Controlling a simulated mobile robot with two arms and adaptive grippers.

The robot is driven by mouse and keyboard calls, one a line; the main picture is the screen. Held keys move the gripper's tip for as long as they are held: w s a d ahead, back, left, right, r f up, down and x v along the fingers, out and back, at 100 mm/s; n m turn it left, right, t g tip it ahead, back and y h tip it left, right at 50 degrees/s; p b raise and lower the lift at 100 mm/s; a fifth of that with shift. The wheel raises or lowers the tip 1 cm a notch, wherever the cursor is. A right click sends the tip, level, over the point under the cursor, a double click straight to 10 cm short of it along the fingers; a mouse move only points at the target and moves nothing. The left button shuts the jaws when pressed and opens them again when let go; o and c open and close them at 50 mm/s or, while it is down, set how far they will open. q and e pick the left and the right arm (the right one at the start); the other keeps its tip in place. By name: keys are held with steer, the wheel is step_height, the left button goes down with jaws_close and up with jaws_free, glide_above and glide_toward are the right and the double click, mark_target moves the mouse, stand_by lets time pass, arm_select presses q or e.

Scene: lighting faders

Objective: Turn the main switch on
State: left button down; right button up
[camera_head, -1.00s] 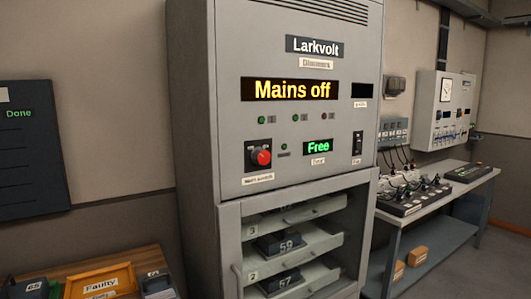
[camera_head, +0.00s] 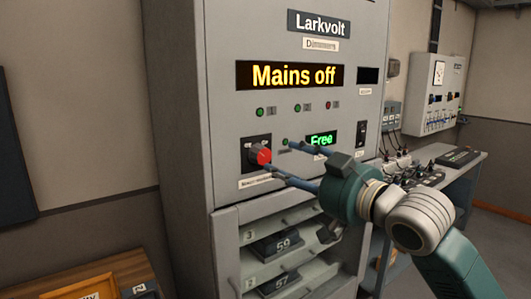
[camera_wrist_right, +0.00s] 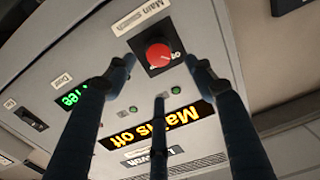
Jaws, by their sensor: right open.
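The main switch (camera_head: 263,156) is a red knob on a black plate, low on the left of the grey Larkvolt cabinet's front. The display (camera_head: 293,76) above it reads "Mains off" in yellow. My right gripper (camera_head: 279,156) is open in front of the cabinet, its fingers pointing at the panel close to the knob. In the right wrist view, the red knob (camera_wrist_right: 158,54) shows between and just beyond the spread fingertips (camera_wrist_right: 158,66). I cannot tell whether a finger touches it. My left gripper is out of view.
Below the panel is an open bay with shelves (camera_head: 290,243) holding dark numbered modules. A green "Free" display (camera_head: 321,139) is right of the switch. A bench (camera_head: 470,160) with cabled gear stands at the right, a wooden table (camera_head: 100,282) at lower left.

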mark_target(265, 154)
steer(key=p+x, duration=0.1)
steer(key=x, duration=0.6)
steer(key=shift+w+a+p, duration=0.25)
steer(key=shift+a+p, duration=0.05)
steer(key=shift+p, duration=0.1)
steer(key=shift+w+a, duration=0.35)
steer(key=shift+w, duration=0.15)
steer(key=shift+d, duration=0.1)
steer(key=c, duration=1.1)
steer(key=shift+r, duration=0.1)
